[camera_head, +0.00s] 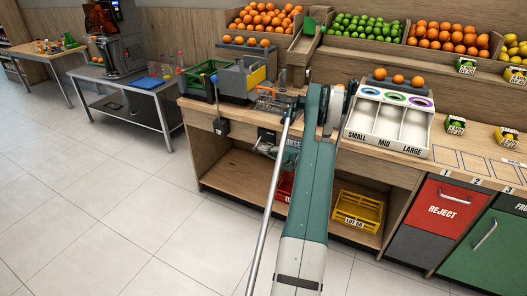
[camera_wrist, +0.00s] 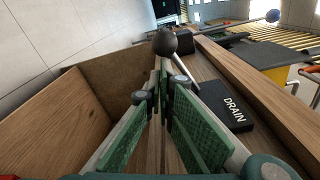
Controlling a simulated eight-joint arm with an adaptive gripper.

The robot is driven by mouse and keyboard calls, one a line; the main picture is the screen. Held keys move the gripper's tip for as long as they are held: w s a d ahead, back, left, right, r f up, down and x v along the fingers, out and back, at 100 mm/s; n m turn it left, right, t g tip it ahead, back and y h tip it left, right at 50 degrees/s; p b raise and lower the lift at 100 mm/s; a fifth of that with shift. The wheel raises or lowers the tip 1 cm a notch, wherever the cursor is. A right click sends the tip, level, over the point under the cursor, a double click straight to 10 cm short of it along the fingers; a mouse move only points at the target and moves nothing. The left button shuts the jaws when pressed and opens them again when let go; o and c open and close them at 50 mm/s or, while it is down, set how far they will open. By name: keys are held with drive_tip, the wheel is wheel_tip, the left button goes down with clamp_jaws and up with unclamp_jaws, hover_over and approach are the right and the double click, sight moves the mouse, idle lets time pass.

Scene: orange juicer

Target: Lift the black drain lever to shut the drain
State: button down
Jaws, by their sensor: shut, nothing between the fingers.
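In the wrist view the black drain lever shows as a round black knob (camera_wrist: 165,42) on a thin metal rod. The rod runs down and right to a black plate marked DRAIN (camera_wrist: 228,108) on the wooden front. My gripper (camera_wrist: 163,82), with green-padded fingers, is shut and empty. Its fingertips lie just below the knob in the picture, close to the rod. I cannot tell whether they touch it. In the head view my arm covers part of the counter front, and the lever is too small to make out surely.
In the wrist view another rod with a grey ball end (camera_wrist: 272,16) sticks out farther along. A wooden panel (camera_wrist: 70,115) stands at left. In the head view the sorting box (camera_head: 388,125) stands right of my arm, and a yellow crate (camera_head: 357,211) sits on the low shelf.

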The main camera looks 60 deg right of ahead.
drive_tip(key=shift+a+r+m, duration=0.2)
drive_tip(key=shift+a+m, duration=0.05)
drive_tip(key=shift+m, duration=0.25)
drive_tip(key=r+m, duration=0.1)
drive_tip(key=m, duration=0.1)
drive_tip(key=a+r+m, duration=0.1)
drive_tip(key=m, duration=0.1)
drive_tip(key=a+r+m, duration=0.1)
drive_tip(key=m, duration=0.1)
drive_tip(key=shift+r+y, duration=0.15)
drive_tip(key=shift+y, duration=0.15)
drive_tip(key=shift+s, duration=0.1)
drive_tip(key=s, duration=0.9)
drive_tip(key=shift+s+a+r, duration=0.15)
drive_tip(key=shift+s+r, duration=0.15)
drive_tip(key=shift+s, duration=0.05)
idle(0.3)
idle(0.5)
